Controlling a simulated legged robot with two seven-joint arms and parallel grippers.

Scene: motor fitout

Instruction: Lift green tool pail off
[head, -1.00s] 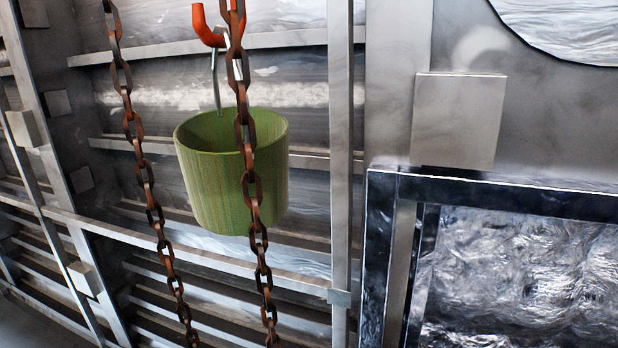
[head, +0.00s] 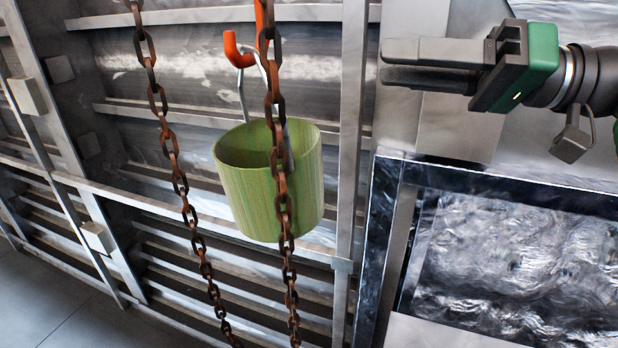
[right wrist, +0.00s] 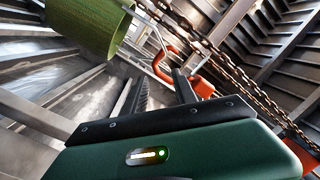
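The green tool pail (head: 245,195) hangs left of centre in the head view, tilted in the picture. Its thin metal handle (head: 241,95) runs up to an orange-red hook (head: 236,52). A chain crosses in front of the pail and hides part of it and its handle. My right gripper (head: 384,64) is at the upper right, its fingers pointing left towards the hook, apart from pail and handle. In the right wrist view its fingers (right wrist: 157,84) stand apart with nothing between them, and the pail (right wrist: 88,25) shows at the upper left. My left gripper is out of view.
Two rusty chains (head: 180,182) hang in front of the slatted metal wall (head: 130,110). A metal post (head: 352,150) stands right of the pail. A dark-framed shiny panel (head: 510,260) fills the lower right. Grey floor (head: 50,300) shows at the lower left.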

